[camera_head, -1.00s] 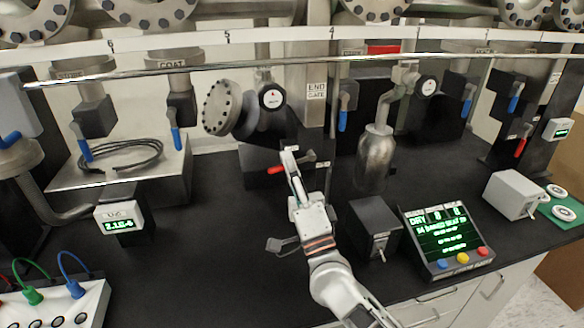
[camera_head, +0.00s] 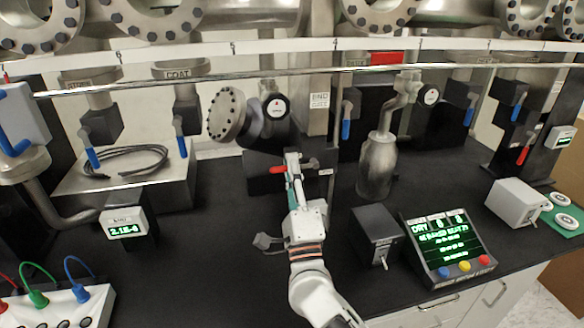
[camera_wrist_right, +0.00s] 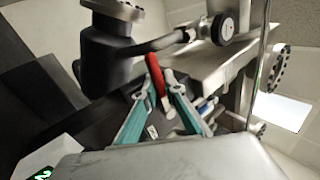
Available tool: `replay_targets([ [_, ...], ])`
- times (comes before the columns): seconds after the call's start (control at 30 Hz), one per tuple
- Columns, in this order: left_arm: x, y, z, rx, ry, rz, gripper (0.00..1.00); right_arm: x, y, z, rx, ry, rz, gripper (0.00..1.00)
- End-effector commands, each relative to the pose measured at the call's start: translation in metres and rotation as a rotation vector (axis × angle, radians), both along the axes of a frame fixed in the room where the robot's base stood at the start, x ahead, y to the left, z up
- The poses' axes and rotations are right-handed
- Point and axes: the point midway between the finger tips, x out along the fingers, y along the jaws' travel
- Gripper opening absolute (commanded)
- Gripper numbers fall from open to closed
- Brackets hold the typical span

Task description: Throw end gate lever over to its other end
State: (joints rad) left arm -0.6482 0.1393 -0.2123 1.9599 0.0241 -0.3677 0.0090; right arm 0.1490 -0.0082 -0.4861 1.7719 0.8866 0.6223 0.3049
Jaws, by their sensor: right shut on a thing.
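The end gate lever has a red handle (camera_head: 278,169) that points left from the dark valve block below the END GATE label (camera_head: 319,100). My right gripper (camera_head: 293,163) reaches up to it from the front of the bench. In the right wrist view the red handle (camera_wrist_right: 154,76) stands between the teal fingers of my right gripper (camera_wrist_right: 156,93). The gripper is shut on the handle, and the fingers partly hide the handle's inner end in the head view. My left gripper is not in view.
A metal cylinder (camera_head: 377,167) hangs right of the lever. A dark switch box (camera_head: 376,236) and a lit control panel (camera_head: 446,245) stand right of my arm.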

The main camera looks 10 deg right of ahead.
Motion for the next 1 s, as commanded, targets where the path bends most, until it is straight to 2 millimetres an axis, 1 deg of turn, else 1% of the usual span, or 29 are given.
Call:
replay_targets([
  [0.03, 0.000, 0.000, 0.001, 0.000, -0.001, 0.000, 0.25, 0.000, -0.002, 0.011, 0.012, -0.018, 0.000, 0.00],
  [0.1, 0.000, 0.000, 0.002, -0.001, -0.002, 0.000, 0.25, -0.001, -0.002, 0.012, 0.012, -0.020, -0.001, 0.00],
  [0.13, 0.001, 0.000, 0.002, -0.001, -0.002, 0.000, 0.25, -0.001, -0.002, 0.012, 0.012, -0.020, -0.001, 0.12],
  [0.17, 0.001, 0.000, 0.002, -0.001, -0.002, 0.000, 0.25, -0.001, -0.002, 0.012, 0.012, -0.020, -0.001, 0.20],
  [0.2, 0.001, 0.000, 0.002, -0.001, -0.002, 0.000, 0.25, -0.001, -0.002, 0.012, 0.011, -0.020, -0.002, 0.26],
  [0.5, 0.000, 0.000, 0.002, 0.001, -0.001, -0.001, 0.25, -0.001, -0.001, 0.007, 0.004, -0.011, -0.001, 0.26],
  [0.63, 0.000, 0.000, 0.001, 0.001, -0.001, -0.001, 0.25, -0.007, -0.001, 0.001, 0.003, -0.008, -0.001, 0.26],
  [0.77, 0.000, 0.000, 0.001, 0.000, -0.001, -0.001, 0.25, -0.024, 0.000, -0.011, 0.003, -0.007, 0.000, 0.26],
  [1.0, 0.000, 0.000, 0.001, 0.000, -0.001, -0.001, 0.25, -0.065, 0.001, -0.038, 0.003, -0.009, -0.001, 0.26],
])
